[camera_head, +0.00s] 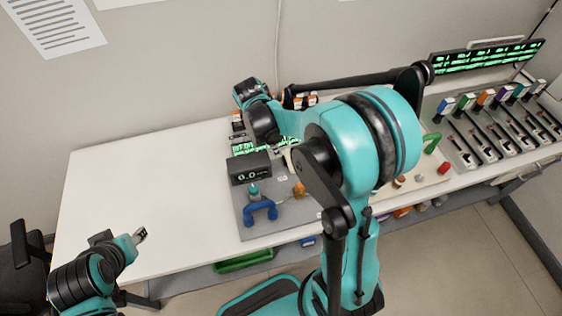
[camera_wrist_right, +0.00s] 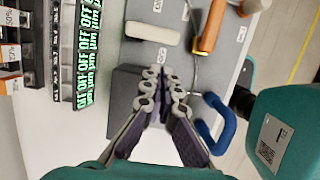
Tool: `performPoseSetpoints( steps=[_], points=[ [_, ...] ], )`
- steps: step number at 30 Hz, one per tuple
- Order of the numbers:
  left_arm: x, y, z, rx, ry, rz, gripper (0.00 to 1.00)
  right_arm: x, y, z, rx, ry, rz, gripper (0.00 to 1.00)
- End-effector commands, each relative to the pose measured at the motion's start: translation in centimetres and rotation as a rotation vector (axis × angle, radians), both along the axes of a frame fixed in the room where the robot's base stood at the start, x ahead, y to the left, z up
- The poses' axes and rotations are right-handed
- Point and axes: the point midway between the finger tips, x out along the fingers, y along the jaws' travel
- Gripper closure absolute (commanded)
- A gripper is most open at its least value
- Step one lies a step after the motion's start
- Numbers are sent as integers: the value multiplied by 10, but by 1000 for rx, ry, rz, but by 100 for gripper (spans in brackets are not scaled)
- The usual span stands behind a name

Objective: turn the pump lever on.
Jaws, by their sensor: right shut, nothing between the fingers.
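My right gripper (camera_wrist_right: 160,76) is shut and empty above the grey control panel (camera_wrist_right: 222,62) in the right wrist view. An orange handle (camera_wrist_right: 212,27) lies beyond its fingertips to the right, and a white handle (camera_wrist_right: 152,36) lies just beyond them. Both are apart from the fingers. I cannot tell for sure which one is the pump lever. A blue curved handle (camera_wrist_right: 214,124) is right of the fingers; it also shows in the head view (camera_head: 260,212). My right arm hides much of the panel in the head view. My left gripper (camera_head: 139,236) is at the lower left, away from the panel.
A dark box (camera_head: 249,170) with a 0.0 display stands on the panel. Green displays reading OFF (camera_wrist_right: 89,48) run along the panel's back. A row of sliders (camera_head: 495,130) is at the right. The table's left part (camera_head: 140,180) is clear.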

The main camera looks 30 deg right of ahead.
Motion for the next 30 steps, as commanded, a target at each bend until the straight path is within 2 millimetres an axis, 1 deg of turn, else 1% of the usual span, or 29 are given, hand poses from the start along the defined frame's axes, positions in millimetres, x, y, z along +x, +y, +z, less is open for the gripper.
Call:
performPoseSetpoints(
  steps=[5,8,11,18,21,25,30],
  points=[
    [0,0,0,0,0,0,59,0,0,0,1,-1,-1,100],
    [0,0,-2,0,0,0,59,0,-1,-6,1,-2,-2,100],
    [0,0,-7,0,0,0,59,-1,-4,-18,1,-2,-3,100],
    [0,0,-22,0,0,0,59,-3,-15,-62,0,-3,-2,100],
    [0,0,-27,0,0,0,59,-4,-18,-78,0,-3,-3,100],
    [0,0,-31,0,0,0,59,-5,-22,-91,0,-4,-1,100],
    [0,0,-33,0,0,0,59,-6,-23,-97,0,-4,-1,100]
  ],
)
